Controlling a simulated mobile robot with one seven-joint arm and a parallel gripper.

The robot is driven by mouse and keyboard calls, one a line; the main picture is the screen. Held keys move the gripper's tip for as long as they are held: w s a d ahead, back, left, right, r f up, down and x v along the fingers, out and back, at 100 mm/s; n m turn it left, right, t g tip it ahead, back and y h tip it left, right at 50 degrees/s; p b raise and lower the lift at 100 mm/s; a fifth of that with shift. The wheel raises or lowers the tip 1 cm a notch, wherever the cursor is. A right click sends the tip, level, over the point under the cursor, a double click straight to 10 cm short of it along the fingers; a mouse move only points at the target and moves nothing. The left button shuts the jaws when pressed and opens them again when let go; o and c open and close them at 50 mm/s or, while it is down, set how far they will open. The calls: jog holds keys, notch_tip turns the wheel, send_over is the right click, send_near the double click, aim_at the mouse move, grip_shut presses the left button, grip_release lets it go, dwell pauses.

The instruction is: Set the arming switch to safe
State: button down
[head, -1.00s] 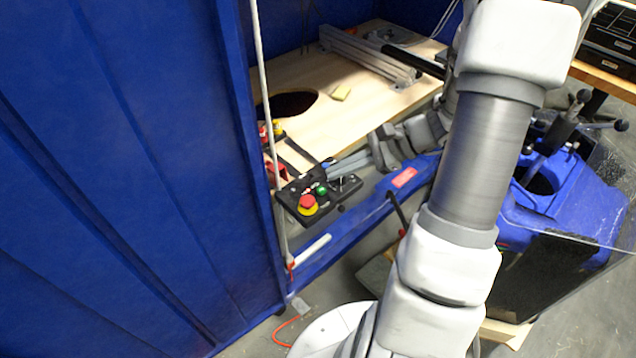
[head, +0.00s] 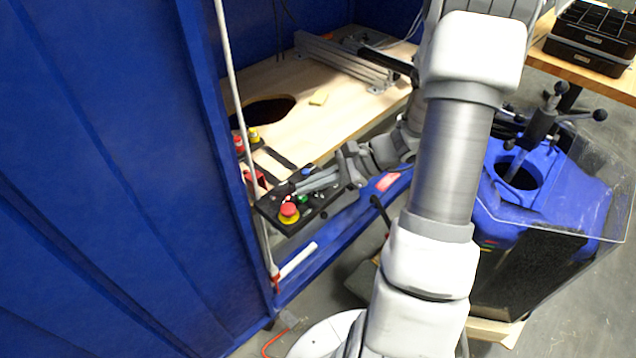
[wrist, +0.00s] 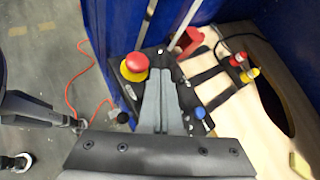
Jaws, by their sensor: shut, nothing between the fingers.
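A black control box (head: 268,208) is fixed at the front edge of the wooden bench. It carries a red mushroom button on a yellow base (head: 289,212) and a green button (head: 302,199). In the wrist view the red button (wrist: 134,66) lies left of my fingers, and a blue knob (wrist: 199,113) lies right of them. My gripper (head: 287,190) is over the box with its fingers together and nothing between them. In the wrist view my gripper (wrist: 163,62) hides the middle of the panel. I cannot tell which control is the arming switch or whether the fingertips touch anything.
Blue walls (head: 110,200) stand close on the left. A white pole (head: 236,110) rises beside the box. Red and yellow knobs (head: 246,140) sit behind it. The bench (head: 335,125) has a dark round hole (head: 265,110). A blue tank (head: 545,205) stands at right.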

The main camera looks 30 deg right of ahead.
aim_at(274, 199)
jog(key=b+x, duration=0.1)
jog(key=x, duration=0.4)
jog(key=shift+a, duration=0.1)
jog(key=shift+w+r, duration=0.1)
jog(key=shift+r+p, duration=0.1)
jog(key=shift+p, duration=0.5)
